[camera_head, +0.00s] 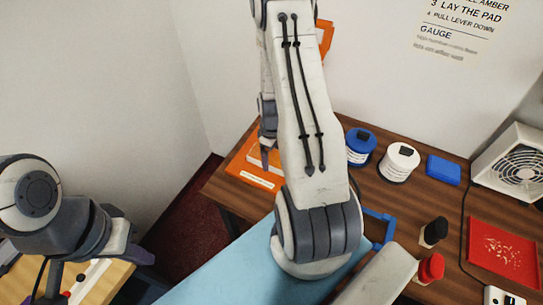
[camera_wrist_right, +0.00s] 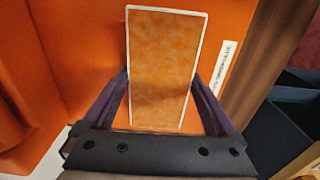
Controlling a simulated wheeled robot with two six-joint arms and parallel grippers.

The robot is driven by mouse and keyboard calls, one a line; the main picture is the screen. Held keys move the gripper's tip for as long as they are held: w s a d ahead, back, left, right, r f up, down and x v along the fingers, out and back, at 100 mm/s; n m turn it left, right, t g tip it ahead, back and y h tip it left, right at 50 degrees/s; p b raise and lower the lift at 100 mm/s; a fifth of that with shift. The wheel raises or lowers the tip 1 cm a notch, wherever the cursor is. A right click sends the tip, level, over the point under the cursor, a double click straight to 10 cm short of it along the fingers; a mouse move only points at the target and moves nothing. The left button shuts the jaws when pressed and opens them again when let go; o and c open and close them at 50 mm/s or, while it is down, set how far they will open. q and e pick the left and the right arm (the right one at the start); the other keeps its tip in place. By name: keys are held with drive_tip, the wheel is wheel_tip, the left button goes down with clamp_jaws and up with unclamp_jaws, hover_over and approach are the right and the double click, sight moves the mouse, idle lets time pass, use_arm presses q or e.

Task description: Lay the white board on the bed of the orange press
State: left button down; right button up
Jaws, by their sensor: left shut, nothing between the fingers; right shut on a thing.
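The orange press (camera_head: 250,175) stands at the back left corner of the brown counter, mostly hidden behind my right arm. It also fills much of the right wrist view (camera_wrist_right: 75,50). My right gripper (camera_head: 267,150) is at the press, pointing down. In the right wrist view it is shut on the board (camera_wrist_right: 162,65), with a dark finger at each long side. The board has a thin white rim and a mottled orange face there. It lies over the orange surface; I cannot tell if it touches. My left gripper (camera_head: 130,240) is shut and empty, far left of the press.
A blue-lidded jar (camera_head: 360,140), a white jar (camera_head: 398,162) and a blue box (camera_head: 443,170) stand right of the press. A fan (camera_head: 515,165) and red tray (camera_head: 500,252) are further right. Black (camera_head: 434,231) and red (camera_head: 430,268) knobbed items stand nearer.

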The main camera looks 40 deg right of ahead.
drive_tip(key=shift+s+a+f, duration=0.1)
drive_tip(key=shift+s+f, duration=0.1)
drive_tip(key=shift+f, duration=0.3)
drive_tip(key=o, duration=1.2)
drive_tip(key=shift+w+r+b, duration=0.2)
drive_tip(key=shift+r+b, duration=0.15)
drive_tip(key=shift+r, duration=0.25)
wheel_tip(320, 180, up, 10)
drive_tip(key=shift+s+r+b, duration=0.1)
drive_tip(key=shift+r+b, duration=0.05)
drive_tip(key=shift+b, duration=0.2)
